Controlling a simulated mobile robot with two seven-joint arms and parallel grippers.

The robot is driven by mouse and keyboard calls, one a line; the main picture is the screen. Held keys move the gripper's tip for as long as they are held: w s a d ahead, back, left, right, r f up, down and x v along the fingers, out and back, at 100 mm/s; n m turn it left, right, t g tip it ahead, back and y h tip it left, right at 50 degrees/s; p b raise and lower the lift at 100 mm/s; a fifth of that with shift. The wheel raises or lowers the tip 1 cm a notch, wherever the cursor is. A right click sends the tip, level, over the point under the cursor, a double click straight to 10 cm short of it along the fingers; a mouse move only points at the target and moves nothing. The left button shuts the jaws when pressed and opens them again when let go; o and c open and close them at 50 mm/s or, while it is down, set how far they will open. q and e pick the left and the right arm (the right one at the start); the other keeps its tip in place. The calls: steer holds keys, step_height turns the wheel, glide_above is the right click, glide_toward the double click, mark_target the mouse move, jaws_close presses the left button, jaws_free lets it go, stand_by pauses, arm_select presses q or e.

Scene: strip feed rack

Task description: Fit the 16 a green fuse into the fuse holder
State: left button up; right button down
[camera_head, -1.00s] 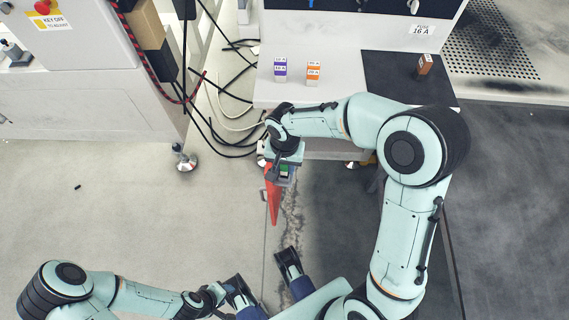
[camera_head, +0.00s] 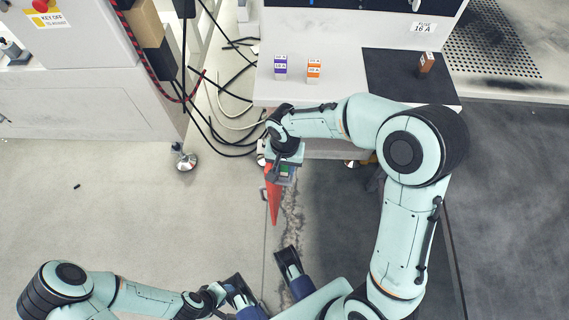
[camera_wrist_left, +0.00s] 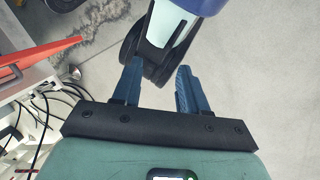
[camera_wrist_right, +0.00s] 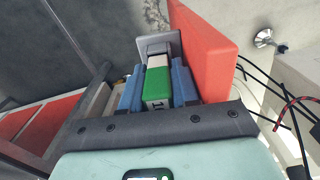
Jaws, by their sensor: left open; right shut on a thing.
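My right gripper (camera_wrist_right: 157,84) is shut on a green fuse (camera_wrist_right: 158,83) with a white band and dark printing, partly cut off by the wrist. Just beyond the fuse is a grey square part (camera_wrist_right: 168,42) with a dark piece in front. I cannot tell whether the fuse touches it or whether it is the fuse holder. In the head view a bit of green shows at my right gripper (camera_head: 284,172), near the bench's front edge. My left gripper (camera_wrist_left: 158,82) is open and empty in the left wrist view, away from the bench.
A red pointed part (camera_head: 273,199) hangs beside my right gripper. A brown block (camera_head: 426,63) stands on a dark mat (camera_head: 398,82), below a "FUSE 16 A" label (camera_head: 423,27). Cables (camera_head: 225,110) hang left.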

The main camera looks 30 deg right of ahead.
arm_select(q)
steer(key=shift+f, duration=0.35)
arm_select(e)
steer(key=shift+f, duration=0.4)
steer(key=c, duration=0.8)
jaws_free()
steer(key=shift+r, duration=0.9)
step_height(320, 180, up, 11)
steer(key=p, duration=0.2)
steer(key=shift+f+p, duration=0.2)
steer(key=shift+p, duration=0.15)
steer(key=shift+r, duration=0.6)
arm_select(q)
steer(key=shift+g, duration=0.3)
steer(key=r, duration=0.1)
steer(key=s+r, duration=0.2)
steer(key=shift+d+r, duration=0.3)
steer(key=shift+d, duration=0.05)
